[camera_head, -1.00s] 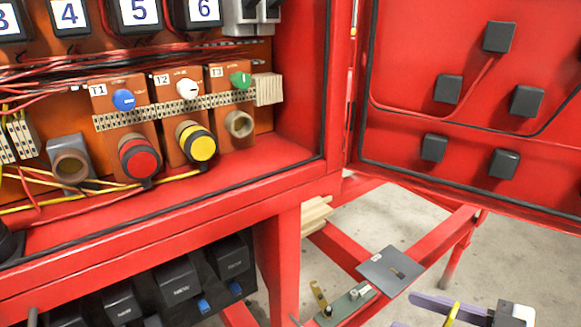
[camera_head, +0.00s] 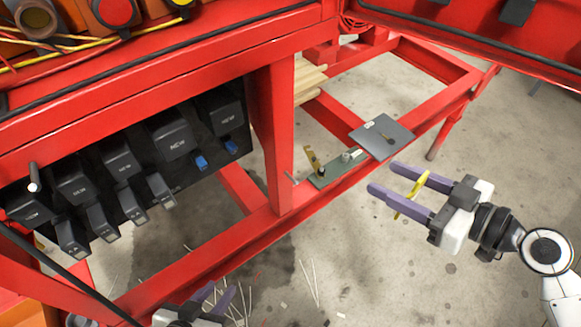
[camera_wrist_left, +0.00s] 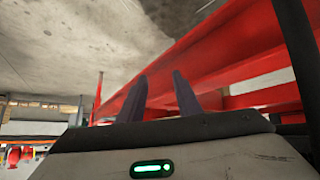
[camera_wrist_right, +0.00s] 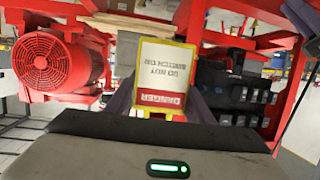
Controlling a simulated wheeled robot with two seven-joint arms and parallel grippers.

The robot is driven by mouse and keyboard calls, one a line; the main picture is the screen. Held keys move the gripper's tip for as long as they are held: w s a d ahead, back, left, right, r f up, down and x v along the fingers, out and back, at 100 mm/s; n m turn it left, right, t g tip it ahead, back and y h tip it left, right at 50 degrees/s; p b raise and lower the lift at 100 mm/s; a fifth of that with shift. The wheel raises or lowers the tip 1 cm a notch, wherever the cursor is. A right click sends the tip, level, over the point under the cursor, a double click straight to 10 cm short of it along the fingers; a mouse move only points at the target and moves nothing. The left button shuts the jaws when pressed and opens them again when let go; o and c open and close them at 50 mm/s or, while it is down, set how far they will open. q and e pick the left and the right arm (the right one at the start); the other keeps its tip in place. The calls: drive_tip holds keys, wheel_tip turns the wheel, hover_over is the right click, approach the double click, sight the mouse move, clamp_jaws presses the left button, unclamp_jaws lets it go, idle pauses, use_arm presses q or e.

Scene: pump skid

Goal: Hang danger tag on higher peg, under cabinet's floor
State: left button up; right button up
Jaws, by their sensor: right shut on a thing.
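The danger tag (camera_wrist_right: 162,72), white with a red band and a yellow edge, is between the fingers of my right gripper (camera_head: 384,178). That gripper is shut on it, over the floor right of the skid frame. In the head view the tag (camera_head: 410,195) shows nearly edge-on. My left gripper (camera_head: 216,294) is open and empty at the bottom, beside the lower rail. One short peg (camera_head: 34,178) sticks out below the cabinet's floor (camera_head: 180,68) at the left. Another small peg (camera_head: 292,178) is on the red post. I cannot tell which is higher.
Black boxes (camera_head: 170,138) hang on a panel under the cabinet. A grey plate (camera_head: 382,137) and a green bracket (camera_head: 335,170) lie on the lower rail, near my right gripper. The open cabinet door (camera_head: 450,22) is above right.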

sight(285, 182)
use_arm(q)
drive_tip(key=shift+w+d+f+b, duration=0.2)
drive_tip(key=shift+d+b, duration=0.1)
drive_tip(key=shift+b, duration=0.3)
use_arm(e)
drive_tip(key=s+a+f+m+t+h, duration=0.1)
drive_tip(key=s+a+f, duration=0.4)
drive_tip(key=a+f, duration=0.5)
drive_tip(key=shift+a, duration=0.2)
drive_tip(key=w+a, duration=0.2)
drive_tip(key=w, duration=0.1)
drive_tip(key=w+a, duration=0.3)
drive_tip(key=w, duration=0.1)
drive_tip(key=w+a, duration=0.3)
drive_tip(key=w, duration=0.1)
drive_tip(key=shift+w+a+f+b, duration=0.1)
drive_tip(key=shift+w+b, duration=0.1)
drive_tip(key=shift+b, duration=0.15)
drive_tip(key=x, duration=0.3)
drive_tip(key=shift+w+a+r, duration=0.15)
drive_tip(key=shift+w+r, duration=0.05)
drive_tip(key=shift+r, duration=0.05)
drive_tip(key=shift+w+a+f, duration=0.15)
drive_tip(key=shift+w+f, duration=0.05)
drive_tip(key=shift+f, duration=0.15)
use_arm(q)
drive_tip(key=shift+f, duration=0.1)
drive_tip(key=shift+f, duration=0.1)
use_arm(e)
drive_tip(key=shift+f, duration=0.1)
